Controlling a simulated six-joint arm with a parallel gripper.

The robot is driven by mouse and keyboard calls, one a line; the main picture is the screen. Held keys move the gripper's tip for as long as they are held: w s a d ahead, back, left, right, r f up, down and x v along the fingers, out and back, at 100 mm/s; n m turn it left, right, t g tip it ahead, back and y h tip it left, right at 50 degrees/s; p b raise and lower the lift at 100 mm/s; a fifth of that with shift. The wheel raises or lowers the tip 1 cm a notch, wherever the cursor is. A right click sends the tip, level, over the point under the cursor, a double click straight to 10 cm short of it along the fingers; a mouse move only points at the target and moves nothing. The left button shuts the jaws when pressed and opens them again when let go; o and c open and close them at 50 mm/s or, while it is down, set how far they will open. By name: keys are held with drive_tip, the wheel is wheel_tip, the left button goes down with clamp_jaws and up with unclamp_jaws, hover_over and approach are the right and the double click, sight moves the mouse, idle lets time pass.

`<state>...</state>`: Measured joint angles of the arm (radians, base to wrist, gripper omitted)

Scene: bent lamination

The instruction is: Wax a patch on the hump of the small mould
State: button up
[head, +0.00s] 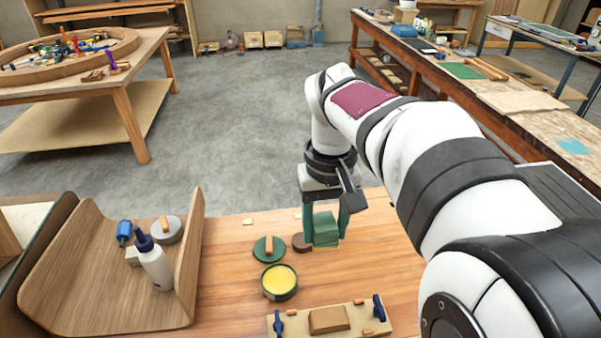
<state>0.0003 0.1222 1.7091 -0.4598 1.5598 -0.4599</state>
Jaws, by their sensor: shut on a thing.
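My gripper (326,226) points down over the bench with its teal fingers shut on a green block-like pad (325,233). The pad's lower edge is near the bench top; I cannot tell whether it touches. The small mould (358,325) is a light board at the bottom of the head view, with a brown hump (329,319) in its middle and a blue clamp at each end. An open round tin (279,283) of yellow wax stands to the left, between the gripper and the mould. The gripper is behind both, apart from them.
A green disc with a wooden handle (268,249) lies behind the tin, and a brown disc (301,243) lies left of the pad. A curved wooden tray (95,275) at left holds a white bottle (156,266), a blue-ended tool and a grey round item.

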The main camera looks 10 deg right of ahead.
drive_tip(key=shift+d+f, duration=0.3)
drive_tip(key=shift+f, duration=3.4)
drive_tip(key=shift+d+f, duration=0.35)
drive_tip(key=shift+f, duration=3.4)
drive_tip(key=shift+d+f, duration=0.3)
drive_tip(key=shift+f, duration=3.4)
drive_tip(key=shift+s+r, duration=0.3)
drive_tip(key=shift+s, duration=2.7)
drive_tip(key=shift+w, duration=2.9)
drive_tip(key=shift+d, duration=0.1)
drive_tip(key=shift+s, duration=2.85)
drive_tip(key=shift+w, duration=3)
wheel_tip(320, 180, up, 6)
drive_tip(key=shift+r, duration=0.25)
drive_tip(key=shift+f, duration=0.1)
